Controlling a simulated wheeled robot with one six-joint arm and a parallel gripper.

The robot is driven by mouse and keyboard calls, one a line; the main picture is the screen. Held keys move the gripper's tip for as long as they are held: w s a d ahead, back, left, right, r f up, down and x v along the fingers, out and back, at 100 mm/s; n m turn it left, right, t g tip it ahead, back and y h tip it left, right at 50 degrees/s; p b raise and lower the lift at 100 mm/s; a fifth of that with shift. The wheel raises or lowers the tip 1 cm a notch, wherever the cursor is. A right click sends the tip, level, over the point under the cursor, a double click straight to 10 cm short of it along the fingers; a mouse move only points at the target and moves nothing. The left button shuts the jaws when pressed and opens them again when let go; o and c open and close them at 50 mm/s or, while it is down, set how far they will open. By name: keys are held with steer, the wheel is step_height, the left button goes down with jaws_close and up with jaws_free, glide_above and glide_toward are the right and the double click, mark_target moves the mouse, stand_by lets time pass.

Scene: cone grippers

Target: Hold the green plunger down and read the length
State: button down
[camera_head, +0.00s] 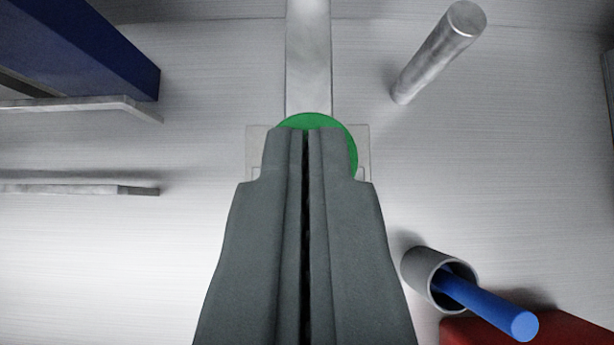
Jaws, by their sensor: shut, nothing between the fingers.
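The green plunger (320,121) shows as a round green disc at the middle of the camera view. Only its upper rim and right edge are visible. My gripper (308,132) is shut and empty, and its fingertips cover most of the disc. I cannot tell whether the tips press on the plunger or hover just over it. A pale, see-through square plate (256,142) shows around the disc. A flat metal strip (308,60) runs from behind the disc to the top edge. No length reading is legible.
A metal rod (440,50) stands at the upper right. A grey tube (416,268) with a blue rod (490,303) in it is at the lower right, beside a red block (560,328). A blue block (90,45) and thin metal bars (75,189) are on the left.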

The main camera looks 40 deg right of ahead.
step_height(320, 180, up, 4)
steer(key=shift+f, duration=0.1)
steer(key=v, duration=1)
stand_by(0.4)
steer(key=shift+s, duration=0.1)
steer(key=s+a+f+n+t+y, duration=0.1)
steer(key=s+a+f+n+t, duration=0.1)
steer(key=s+a, duration=0.3)
steer(key=s+a+f+n+t+y, duration=0.2)
steer(key=s+a+f+t, duration=0.2)
steer(key=s, duration=0.9)
steer(key=s+a+f+n+t+y, duration=0.2)
steer(key=s+a+t, duration=0.2)
steer(key=s, duration=0.5)
steer(key=a, duration=0.2)
steer(key=shift+s+a+f+n, duration=0.3)
steer(key=shift+s+f+n, duration=0.05)
steer(key=shift+f+n, duration=0.05)
